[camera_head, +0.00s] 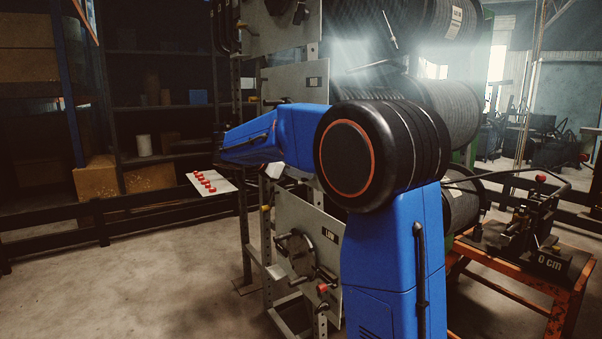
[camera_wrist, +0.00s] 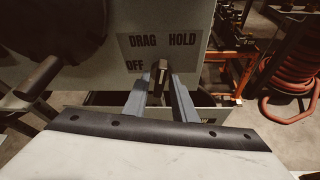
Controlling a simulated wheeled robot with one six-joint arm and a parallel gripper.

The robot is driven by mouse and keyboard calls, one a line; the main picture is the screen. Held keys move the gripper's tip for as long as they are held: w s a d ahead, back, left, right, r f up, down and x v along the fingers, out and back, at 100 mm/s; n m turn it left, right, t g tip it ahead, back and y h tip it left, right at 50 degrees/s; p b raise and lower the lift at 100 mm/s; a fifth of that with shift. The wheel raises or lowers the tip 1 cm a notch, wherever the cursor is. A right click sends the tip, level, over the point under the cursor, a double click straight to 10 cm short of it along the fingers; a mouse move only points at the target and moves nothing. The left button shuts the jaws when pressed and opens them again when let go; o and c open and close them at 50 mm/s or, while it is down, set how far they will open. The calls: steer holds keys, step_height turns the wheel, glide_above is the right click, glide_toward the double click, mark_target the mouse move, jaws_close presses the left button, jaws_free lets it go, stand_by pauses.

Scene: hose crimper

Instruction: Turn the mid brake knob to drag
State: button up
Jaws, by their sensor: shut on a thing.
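The mid brake knob (camera_wrist: 161,68) is a small dark lever-like knob on a grey panel, in the middle of the wrist view. A label plate (camera_wrist: 176,48) behind it reads OFF at lower left, DRAG at upper left and HOLD at upper right. My gripper (camera_wrist: 158,84) is shut on the knob, with one grey finger on each side of it. The knob stands roughly upright in the picture; its exact setting is hard to tell. In the head view my blue arm hides the knob and the gripper tips.
A dark round hub with a handle (camera_wrist: 40,78) stands left of the knob. In the head view, hose reels (camera_head: 462,105) are behind my arm, and a lower panel (camera_head: 305,250) has its own crank. An orange bench (camera_head: 556,312) carries a crimper at right. A red coiled hose (camera_wrist: 292,98) lies right.

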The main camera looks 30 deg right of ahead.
steer(key=shift+w+n+g, duration=0.15)
steer(key=shift+n+g, duration=0.8)
steer(key=shift+n, duration=0.4)
steer(key=shift+w+n+g, duration=0.15)
steer(key=shift+n+g, duration=0.8)
steer(key=shift+n, duration=0.4)
steer(key=shift+h, duration=0.3)
steer(key=o, duration=0.7)
steer(key=shift+a, duration=0.1)
steer(key=v, duration=1.7)
steer(key=shift+w, duration=0.15)
steer(key=shift+a, duration=0.1)
